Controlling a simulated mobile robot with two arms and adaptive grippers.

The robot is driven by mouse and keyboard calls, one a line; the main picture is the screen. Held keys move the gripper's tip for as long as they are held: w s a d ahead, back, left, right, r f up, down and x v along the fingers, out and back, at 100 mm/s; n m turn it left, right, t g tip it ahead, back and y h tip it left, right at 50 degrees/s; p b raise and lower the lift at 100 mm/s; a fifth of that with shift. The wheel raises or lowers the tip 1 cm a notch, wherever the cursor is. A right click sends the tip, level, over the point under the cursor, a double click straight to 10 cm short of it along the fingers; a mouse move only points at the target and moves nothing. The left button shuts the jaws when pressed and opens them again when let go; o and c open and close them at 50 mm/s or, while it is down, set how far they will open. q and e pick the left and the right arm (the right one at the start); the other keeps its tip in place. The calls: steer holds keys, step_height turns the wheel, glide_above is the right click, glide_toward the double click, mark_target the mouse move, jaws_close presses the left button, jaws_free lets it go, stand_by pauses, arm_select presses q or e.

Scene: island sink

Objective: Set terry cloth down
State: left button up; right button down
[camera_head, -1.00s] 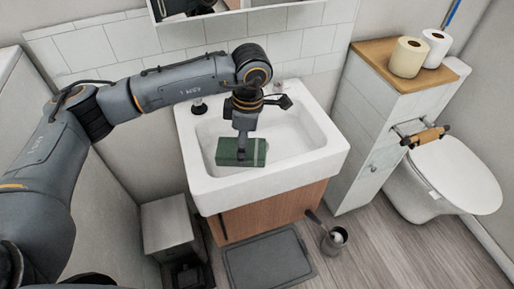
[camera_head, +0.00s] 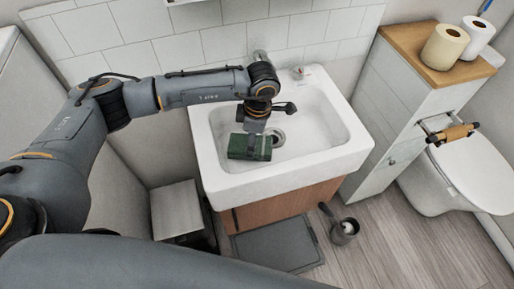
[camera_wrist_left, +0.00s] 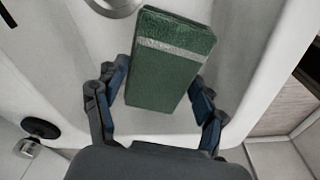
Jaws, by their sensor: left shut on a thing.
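The terry cloth (camera_head: 240,147) is a folded dark green block with a pale stripe. It is in my left gripper (camera_head: 254,138), over the left part of the white sink basin (camera_head: 325,120). In the left wrist view the cloth (camera_wrist_left: 165,75) sits between the two fingers of the left gripper (camera_wrist_left: 160,88), which is shut on it. I cannot tell whether the cloth touches the basin floor. My right gripper is not in view.
The sink's front rim (camera_head: 290,180) lies just in front of the cloth. A cabinet (camera_head: 393,110) with paper rolls (camera_head: 443,47) and a toilet (camera_head: 470,165) stand to the right. The right of the basin is empty.

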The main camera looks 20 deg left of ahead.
mark_target(257, 144)
arm_select(q)
step_height(257, 144, down, 4)
steer(key=shift+f+p, duration=0.25)
steer(key=shift+p, duration=0.1)
steer(key=shift+f, duration=0.3)
steer(key=o, duration=1)
steer(key=shift+r, duration=0.1)
steer(key=shift+r, duration=0.1)
steer(key=shift+w+r, duration=0.1)
steer(key=shift+r, duration=0.05)
steer(key=r, duration=0.4)
steer(key=d+r+b, duration=0.1)
steer(key=r, duration=0.2)
steer(key=r+b, duration=0.1)
steer(key=r, duration=0.3)
steer(key=shift+w+d+r, duration=0.1)
steer(key=shift+d+r, duration=0.1)
steer(key=shift+r, duration=0.15)
steer(key=shift+f, duration=0.1)
